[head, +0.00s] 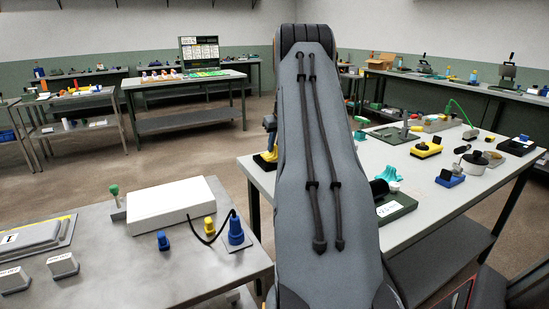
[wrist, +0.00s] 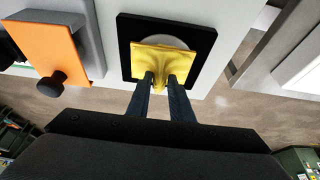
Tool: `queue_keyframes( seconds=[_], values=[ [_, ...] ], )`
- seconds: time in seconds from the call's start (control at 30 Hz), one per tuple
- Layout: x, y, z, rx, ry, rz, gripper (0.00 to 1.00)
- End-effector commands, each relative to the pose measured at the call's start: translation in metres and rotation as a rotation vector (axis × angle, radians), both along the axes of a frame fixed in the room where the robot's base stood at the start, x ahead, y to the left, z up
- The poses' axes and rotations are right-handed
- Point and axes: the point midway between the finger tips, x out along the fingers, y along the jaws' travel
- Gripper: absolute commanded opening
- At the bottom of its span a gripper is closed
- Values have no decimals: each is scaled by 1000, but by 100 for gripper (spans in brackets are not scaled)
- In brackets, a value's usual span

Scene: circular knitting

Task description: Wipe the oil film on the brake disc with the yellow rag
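In the wrist view, my gripper (wrist: 161,78) has its two dark fingers closed on the bunched yellow rag (wrist: 160,62). The rag is spread over a grey disc (wrist: 176,41) on a black square base (wrist: 127,33). It covers most of the disc, and only its far edge shows. I cannot tell whether the rag presses on the disc or hangs just above it. No oil film can be made out.
An orange block with a dark knob (wrist: 49,83) stands left of the black base in the wrist view. In the head view, the right table (head: 440,190) holds several tools, and the left table (head: 120,270) carries a white box (head: 172,203). Floor shows between them.

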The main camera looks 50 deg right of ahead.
Motion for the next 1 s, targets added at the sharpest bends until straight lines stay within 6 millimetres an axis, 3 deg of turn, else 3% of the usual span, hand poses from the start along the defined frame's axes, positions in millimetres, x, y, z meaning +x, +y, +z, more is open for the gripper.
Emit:
queue_keyframes(
  seconds=[0.27,0.4,0.8,1.0],
  values=[
    [0,0,2,0,-1,0,20],
    [0,0,2,-1,-2,0,0],
    [-1,0,1,-1,-2,0,0],
    [-12,3,1,2,-1,-1,0]
  ],
)
